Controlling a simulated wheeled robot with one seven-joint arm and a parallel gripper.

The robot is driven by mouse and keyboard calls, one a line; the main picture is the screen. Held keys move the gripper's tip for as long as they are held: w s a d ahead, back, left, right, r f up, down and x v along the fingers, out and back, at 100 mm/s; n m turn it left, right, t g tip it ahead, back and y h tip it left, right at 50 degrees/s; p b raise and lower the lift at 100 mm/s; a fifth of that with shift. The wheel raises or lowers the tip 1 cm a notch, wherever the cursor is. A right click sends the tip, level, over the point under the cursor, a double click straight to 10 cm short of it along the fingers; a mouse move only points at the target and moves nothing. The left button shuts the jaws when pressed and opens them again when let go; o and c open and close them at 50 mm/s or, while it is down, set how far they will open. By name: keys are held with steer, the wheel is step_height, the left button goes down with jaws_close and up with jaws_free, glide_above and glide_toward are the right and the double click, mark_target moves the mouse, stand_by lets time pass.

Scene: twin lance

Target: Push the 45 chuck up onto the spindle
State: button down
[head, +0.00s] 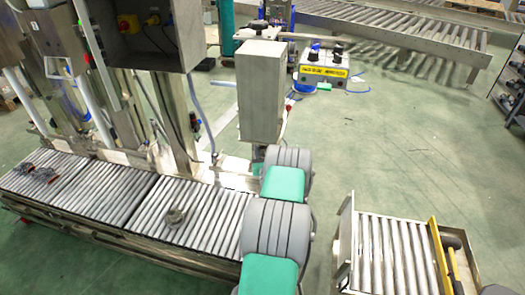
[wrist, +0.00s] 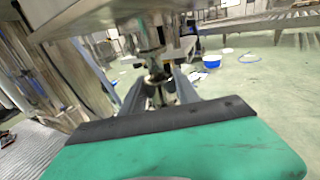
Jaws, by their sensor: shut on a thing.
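In the wrist view, my gripper (wrist: 159,82) has its two dark fingers closed around a small metal piece with a dark top, which I take to be the 45 chuck (wrist: 157,94). The metal spindle (wrist: 150,57) comes down from the machine head directly above the held piece. The chuck's top is at or very near the spindle's lower end; I cannot tell whether it is seated. In the head view, my own arm hides the gripper and the chuck, below the grey box-shaped head (head: 262,90).
A control box with knobs (head: 323,66) stands right of the head. A small roller cart (head: 385,250) is at lower right. Open green floor lies between.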

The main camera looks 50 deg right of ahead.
steer(key=shift+d+r+p, duration=0.1)
steer(key=shift+r+p, duration=0.95)
steer(key=shift+r, duration=0.55)
steer(key=c, duration=0.8)
jaws_free()
steer(key=shift+f, duration=0.3)
steer(key=shift+s+a, duration=0.35)
steer(key=shift+a, duration=0.05)
steer(key=b+v, duration=0.1)
steer(key=v, duration=0.6)
steer(key=shift+b, duration=0.4)
